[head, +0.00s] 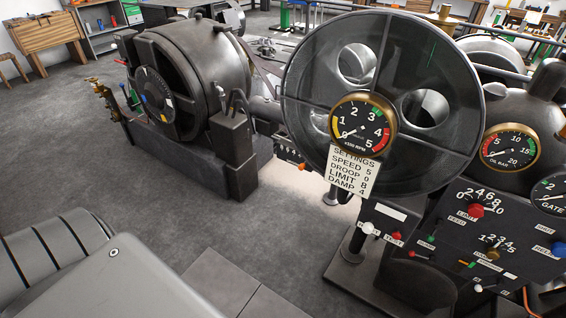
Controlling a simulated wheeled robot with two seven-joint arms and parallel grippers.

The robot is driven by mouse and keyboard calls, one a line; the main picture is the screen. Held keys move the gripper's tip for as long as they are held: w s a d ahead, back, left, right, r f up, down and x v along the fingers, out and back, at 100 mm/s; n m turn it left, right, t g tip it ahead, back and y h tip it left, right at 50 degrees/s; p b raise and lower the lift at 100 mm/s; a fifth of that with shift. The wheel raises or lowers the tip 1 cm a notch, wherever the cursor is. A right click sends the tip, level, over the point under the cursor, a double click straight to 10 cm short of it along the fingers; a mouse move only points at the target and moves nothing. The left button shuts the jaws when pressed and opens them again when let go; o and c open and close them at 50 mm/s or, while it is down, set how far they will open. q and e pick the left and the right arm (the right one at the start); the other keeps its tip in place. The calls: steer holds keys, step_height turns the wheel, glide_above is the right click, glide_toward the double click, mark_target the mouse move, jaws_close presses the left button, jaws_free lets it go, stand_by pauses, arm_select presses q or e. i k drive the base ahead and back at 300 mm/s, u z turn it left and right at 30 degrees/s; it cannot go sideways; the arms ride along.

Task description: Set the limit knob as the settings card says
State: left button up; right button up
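The settings card (352,173) is a white label just below a round gauge. It reads SPEED 5, DROOP 0, LIMIT 8, DAMP 4. The limit knob (476,210) is a red knob on the dark control panel (448,247) at the right, with LIMIT printed beside it. White numbers from 0 to 10 run around its upper side. Its pointer is too small to read. Neither of my grippers shows in the head view.
A brass-rimmed RPM gauge (362,124) sits in front of the large dark wheel (320,85). An oil gauge (510,147) stands above the panel. A second knob (492,254), a blue knob (558,249) and small levers are close to the limit knob.

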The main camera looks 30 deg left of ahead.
mark_target(476, 211)
steer(key=u, duration=0.65)
steer(key=i, duration=0.45)
steer(key=u, duration=0.4)
